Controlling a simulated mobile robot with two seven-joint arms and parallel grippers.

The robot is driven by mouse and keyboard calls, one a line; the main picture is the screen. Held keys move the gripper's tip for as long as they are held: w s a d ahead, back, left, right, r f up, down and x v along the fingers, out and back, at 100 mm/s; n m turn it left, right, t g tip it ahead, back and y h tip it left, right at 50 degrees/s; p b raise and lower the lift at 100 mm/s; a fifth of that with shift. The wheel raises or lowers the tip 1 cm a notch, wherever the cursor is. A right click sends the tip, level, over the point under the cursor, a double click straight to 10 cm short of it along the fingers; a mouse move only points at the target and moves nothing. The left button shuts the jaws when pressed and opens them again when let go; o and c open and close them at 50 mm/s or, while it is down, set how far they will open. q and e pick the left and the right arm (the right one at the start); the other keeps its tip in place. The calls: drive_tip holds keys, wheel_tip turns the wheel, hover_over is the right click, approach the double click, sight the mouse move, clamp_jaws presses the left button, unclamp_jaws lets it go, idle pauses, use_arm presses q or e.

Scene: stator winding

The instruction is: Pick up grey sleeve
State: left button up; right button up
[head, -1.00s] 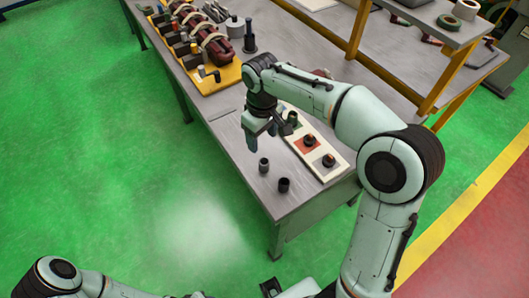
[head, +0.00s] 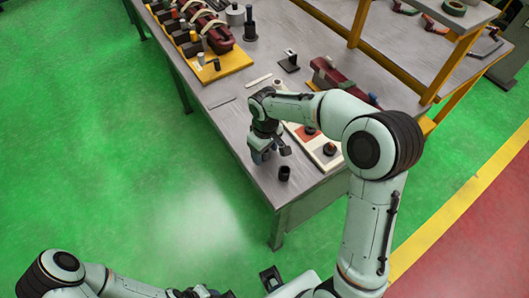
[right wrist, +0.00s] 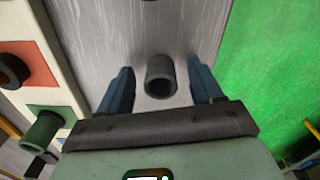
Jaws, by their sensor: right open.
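The grey sleeve (right wrist: 161,77) is a short hollow cylinder standing on the grey table top. In the right wrist view it lies between the two blue fingers of my right gripper (right wrist: 162,88), with a gap on each side.
A pale board (head: 327,163) with coloured squares and parts lies close behind my right gripper. In the wrist view a green sleeve (right wrist: 41,132) is on it. A yellow fixture (head: 230,63) with a dark red workpiece is at the back left. The table edge is close.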

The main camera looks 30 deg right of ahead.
drive_tip(key=c, duration=1.1)
